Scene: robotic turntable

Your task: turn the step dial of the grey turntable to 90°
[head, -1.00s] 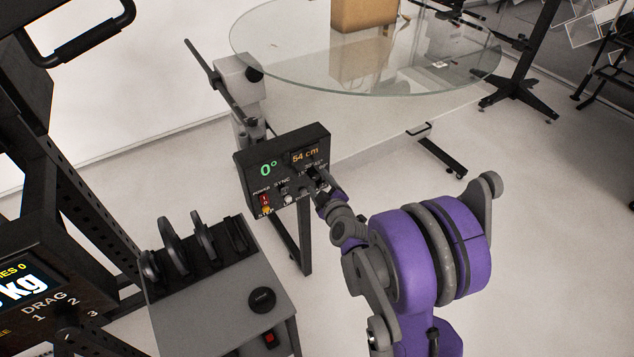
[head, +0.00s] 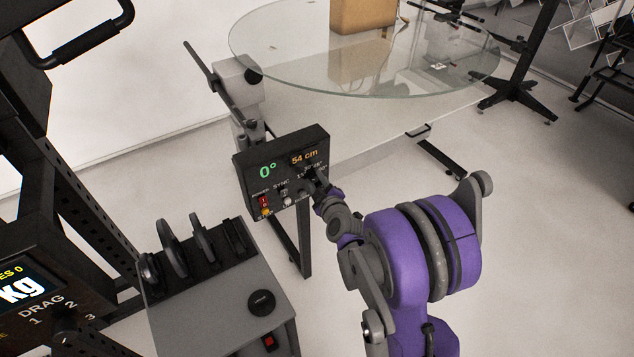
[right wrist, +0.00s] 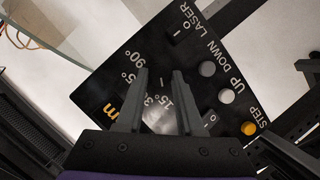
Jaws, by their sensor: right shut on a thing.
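The turntable's black control panel (head: 250,187) faces me at the centre of the head view; its displays read 0° in green and 54 cm in orange. My right gripper (head: 314,177) is at the panel's right side and covers the step dial there. In the right wrist view the two fingers (right wrist: 157,103) are shut on the pale round step dial (right wrist: 159,121). The labels 15°, 30°, 45° and 90° curve around the dial, partly hidden by the fingers. I cannot tell which label the dial points to. My left gripper is not in view.
The round glass top (head: 290,62) stands behind the panel with a cardboard box (head: 362,15) on it. A grey cabinet (head: 215,310) with black handles and a knob is at the front left. A dark rack with a kg display (head: 25,285) is at the far left.

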